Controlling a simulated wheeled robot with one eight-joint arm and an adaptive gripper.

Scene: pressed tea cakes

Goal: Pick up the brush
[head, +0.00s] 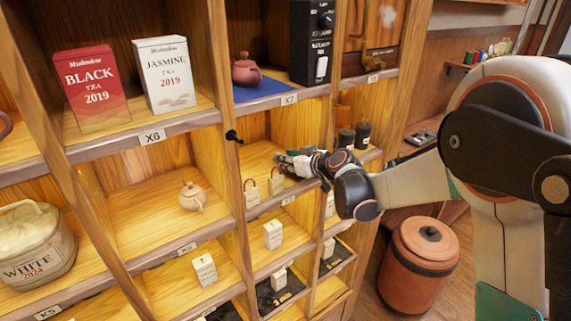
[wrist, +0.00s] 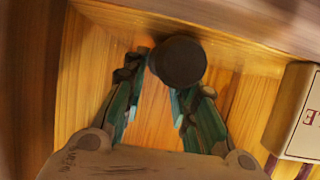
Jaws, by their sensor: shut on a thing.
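My gripper (head: 286,159) reaches into the middle compartment of the shelving, above its wooden floor. In the wrist view, its two green fingers (wrist: 163,92) are closed in around a dark, round-ended thing (wrist: 178,61), which looks like the end of the brush. Its bristles and the rest of its length are hidden, so I cannot tell how it is tilted. In the head view the fingers and wrist hide what is held.
Dark canisters (head: 362,135) stand right of my wrist. A small black object (head: 233,136) is at the divider. A clay teapot (head: 246,69) sits above.

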